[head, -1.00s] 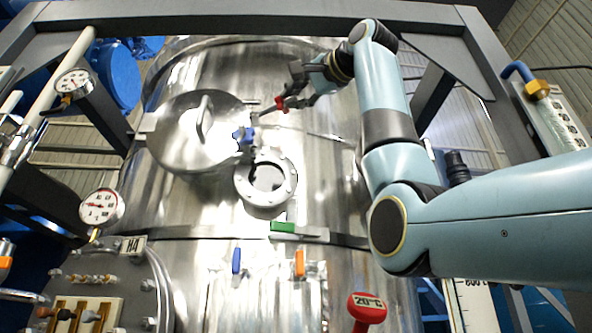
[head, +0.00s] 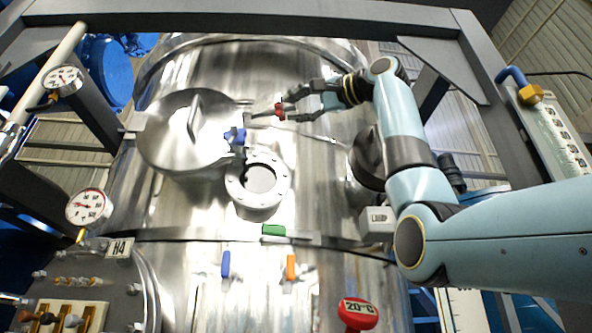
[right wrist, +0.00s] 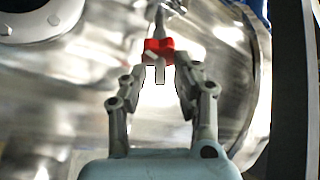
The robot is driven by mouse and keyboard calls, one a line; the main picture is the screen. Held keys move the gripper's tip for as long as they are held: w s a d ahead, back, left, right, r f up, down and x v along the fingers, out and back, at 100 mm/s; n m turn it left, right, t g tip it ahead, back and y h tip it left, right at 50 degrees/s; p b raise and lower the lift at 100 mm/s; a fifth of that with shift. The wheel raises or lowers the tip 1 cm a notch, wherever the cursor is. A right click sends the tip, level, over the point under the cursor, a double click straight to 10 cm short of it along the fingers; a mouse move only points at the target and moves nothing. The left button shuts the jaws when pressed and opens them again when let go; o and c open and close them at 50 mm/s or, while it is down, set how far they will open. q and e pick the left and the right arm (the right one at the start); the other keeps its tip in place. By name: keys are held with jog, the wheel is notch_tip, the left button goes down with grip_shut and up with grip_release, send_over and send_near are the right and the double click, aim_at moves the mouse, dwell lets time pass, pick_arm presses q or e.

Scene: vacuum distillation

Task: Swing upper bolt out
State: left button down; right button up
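The upper bolt with its red handle (head: 279,111) sticks out to the right beside the round steel hatch lid (head: 178,135), its grey rod pointing left. My right gripper (head: 286,108) reaches it from the right, its two fingers closed in on the sides of the red handle. In the right wrist view the red handle (right wrist: 158,50) sits between the fingertips (right wrist: 160,66), which appear to touch it on both sides. A second bolt with a blue handle (head: 236,136) is lower, at the lid's right edge. My left gripper is not in view.
A round flanged port (head: 258,183) is below the blue bolt. The steel vessel wall (head: 320,70) curves behind my right gripper. Green (head: 273,230), blue (head: 226,264) and orange (head: 291,266) handles sit lower. A dark frame (head: 300,20) crosses the top.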

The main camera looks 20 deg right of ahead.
jog(key=v, duration=1.1)
jog(key=shift+d, duration=0.1)
jog(key=shift+s+d+f, duration=0.15)
jog(key=shift+s+f, duration=0.05)
jog(key=shift+s, duration=0.2)
